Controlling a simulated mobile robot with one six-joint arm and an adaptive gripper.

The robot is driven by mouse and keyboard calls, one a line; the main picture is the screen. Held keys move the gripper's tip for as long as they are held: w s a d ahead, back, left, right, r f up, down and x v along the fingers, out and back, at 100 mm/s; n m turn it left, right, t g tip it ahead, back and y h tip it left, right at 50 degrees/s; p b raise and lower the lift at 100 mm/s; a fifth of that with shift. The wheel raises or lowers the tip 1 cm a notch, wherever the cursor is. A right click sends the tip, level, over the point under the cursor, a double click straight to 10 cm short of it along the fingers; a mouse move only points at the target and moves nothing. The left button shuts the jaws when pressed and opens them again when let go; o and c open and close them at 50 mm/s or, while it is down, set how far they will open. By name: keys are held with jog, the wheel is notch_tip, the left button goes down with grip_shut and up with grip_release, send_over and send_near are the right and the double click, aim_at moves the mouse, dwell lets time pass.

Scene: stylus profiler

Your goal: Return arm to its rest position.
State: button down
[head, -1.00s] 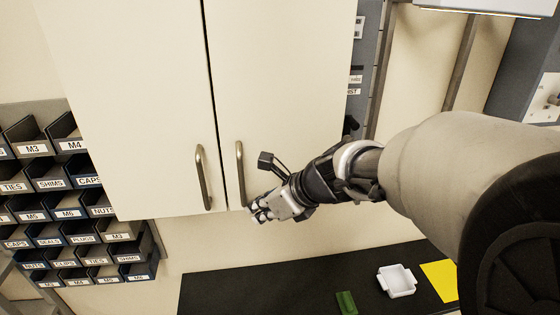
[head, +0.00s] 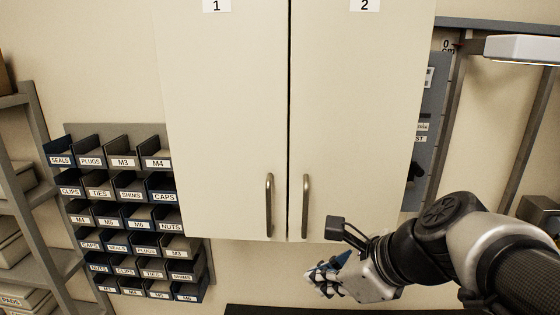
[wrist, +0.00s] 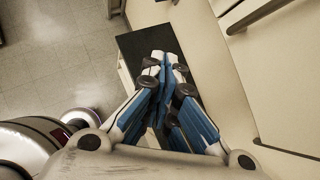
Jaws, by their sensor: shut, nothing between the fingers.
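My gripper (head: 326,280) is in the head view at the lower middle, just below and in front of the right cabinet door. It is shut and empty. In the wrist view its blue and white fingers (wrist: 165,75) meet at their tips, with the dark bench top behind them. My arm reaches in from the lower right of the head view, bent at the elbow.
A cream wall cabinet has a left door (head: 225,120) and a right door (head: 360,120), both shut, with metal handles. Labelled bins (head: 130,215) hang at left beside a shelf rack (head: 30,200). The dark bench top (head: 260,311) lies below. A lamp (head: 520,48) is at upper right.

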jog(key=s+d+f+n+h+b, duration=0.2)
jog(key=s+f+n+b, duration=0.3)
jog(key=f+n+b, duration=0.3)
jog(key=s+d+f+n+g+h+b, duration=0.1)
jog(key=s+f+n+b, duration=0.4)
jog(key=f, duration=1)
jog(key=s+d+f+n+h+b, duration=0.2)
jog(key=s+f+n+b, duration=0.3)
jog(key=f+n+b, duration=0.6)
jog(key=shift+s+d+f+n+g+h+b, duration=0.35)
jog(key=shift+d+n+b, duration=0.2)
jog(key=shift+b, duration=0.55)
